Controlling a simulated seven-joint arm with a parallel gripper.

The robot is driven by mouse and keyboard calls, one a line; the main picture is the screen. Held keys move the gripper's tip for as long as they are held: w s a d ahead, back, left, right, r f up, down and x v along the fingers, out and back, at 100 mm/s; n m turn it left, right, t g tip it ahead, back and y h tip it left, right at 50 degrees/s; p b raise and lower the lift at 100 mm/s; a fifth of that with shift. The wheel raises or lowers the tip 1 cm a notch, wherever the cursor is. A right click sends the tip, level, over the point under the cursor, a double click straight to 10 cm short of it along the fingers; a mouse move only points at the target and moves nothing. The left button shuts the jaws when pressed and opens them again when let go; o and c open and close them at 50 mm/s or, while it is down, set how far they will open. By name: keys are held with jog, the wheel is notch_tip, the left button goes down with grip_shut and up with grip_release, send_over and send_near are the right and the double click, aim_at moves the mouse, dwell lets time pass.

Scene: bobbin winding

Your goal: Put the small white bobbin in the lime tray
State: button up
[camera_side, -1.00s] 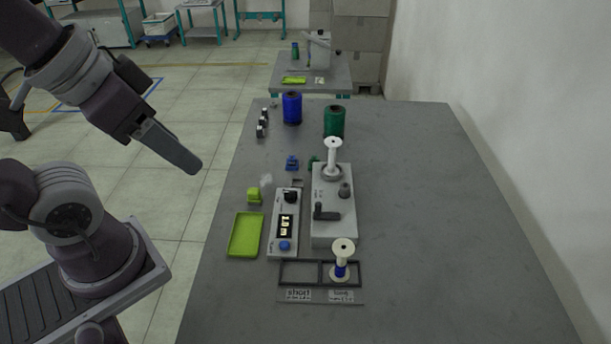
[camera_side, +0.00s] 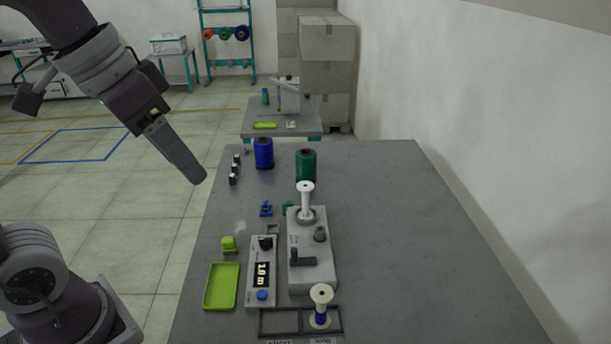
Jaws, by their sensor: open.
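A white bobbin (camera_side: 305,198) stands upright on the spindle of the grey winding machine (camera_side: 310,268) and looks bare of thread. Another white bobbin with a blue band (camera_side: 320,304) stands upright in the right compartment of the dark rack (camera_side: 279,322). The lime tray (camera_side: 221,286) lies flat and empty on the table, left of the control box. My gripper (camera_side: 196,178) is open and empty, in the air beyond the table's left edge, clear of both bobbins. Its fingers overlap in this view.
A control box (camera_side: 262,275) with a lit display stands between tray and winder. A lime block (camera_side: 228,245) sits behind the tray. Blue (camera_side: 263,153) and green (camera_side: 306,165) spools and several small dark-and-white pieces (camera_side: 235,170) stand farther back. The table's right side is clear.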

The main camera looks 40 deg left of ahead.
jog(key=w+a+m+g, duration=0.2)
jog(key=w, duration=1.1)
jog(key=m+g, duration=0.3)
jog(key=m, duration=0.3)
send_over(306, 185)
jog(key=shift+y, duration=0.4)
notch_tip(306, 185, down, 16)
jog(key=shift+r, duration=0.25)
jog(key=shift+s+f, duration=0.1)
jog(key=shift+f, duration=3.6)
jog(key=c, duration=0.8)
jog(key=shift+r, duration=0.1)
jog(key=shift+c, duration=0.7)
jog(key=shift+r, duration=2.45)
